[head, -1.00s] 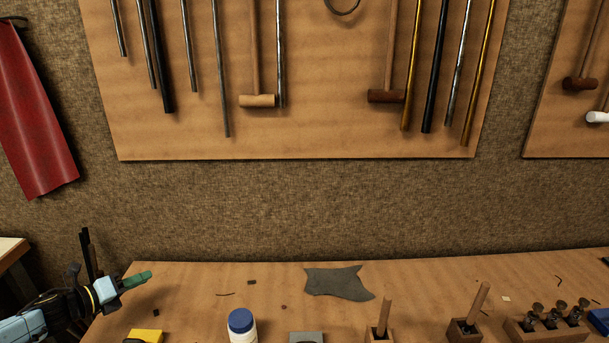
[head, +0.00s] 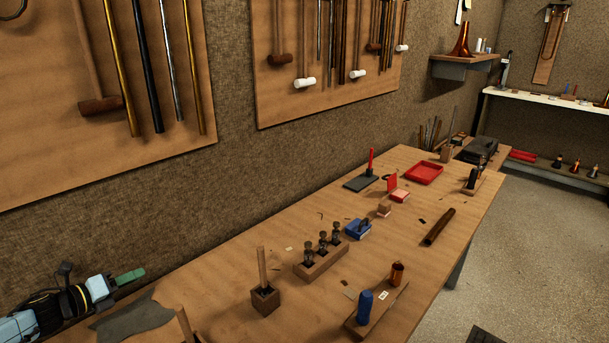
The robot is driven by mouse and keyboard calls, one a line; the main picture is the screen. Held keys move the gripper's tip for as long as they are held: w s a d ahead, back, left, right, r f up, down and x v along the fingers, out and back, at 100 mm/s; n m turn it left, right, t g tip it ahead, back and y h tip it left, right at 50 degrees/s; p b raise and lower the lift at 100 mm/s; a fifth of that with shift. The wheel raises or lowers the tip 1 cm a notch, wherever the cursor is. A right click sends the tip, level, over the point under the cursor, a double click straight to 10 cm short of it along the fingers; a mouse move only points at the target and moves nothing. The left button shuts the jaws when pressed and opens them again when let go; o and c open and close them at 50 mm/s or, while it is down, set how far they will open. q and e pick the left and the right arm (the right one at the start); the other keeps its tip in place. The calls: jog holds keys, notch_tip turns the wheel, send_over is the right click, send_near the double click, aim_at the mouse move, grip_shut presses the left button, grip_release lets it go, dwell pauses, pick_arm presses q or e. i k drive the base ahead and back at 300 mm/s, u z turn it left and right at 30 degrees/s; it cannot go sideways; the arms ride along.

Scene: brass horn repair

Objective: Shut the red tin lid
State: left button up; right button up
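A small red tin (head: 399,196) stands on the workbench right of the picture's middle, toward the far part of the bench. Its red lid (head: 392,182) stands up at the tin's back left edge, so the tin is open. My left gripper (head: 130,277) has green fingertips and is at the lower left, far from the tin. Its fingers overlap from this side, so I cannot tell whether it is open or shut. My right gripper is not in view.
On the bench (head: 225,298) stand a wooden block with several valves (head: 322,255), a blue box (head: 358,229), a small wooden block (head: 384,210), a red tray (head: 424,173), a dark plate (head: 361,183) with a red-handled tool, and a dark rod (head: 439,227). Clear floor (head: 540,240) lies right.

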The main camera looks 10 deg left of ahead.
aim_at(391, 180)
jog(key=z, duration=0.95)
jog(key=i, duration=1.7)
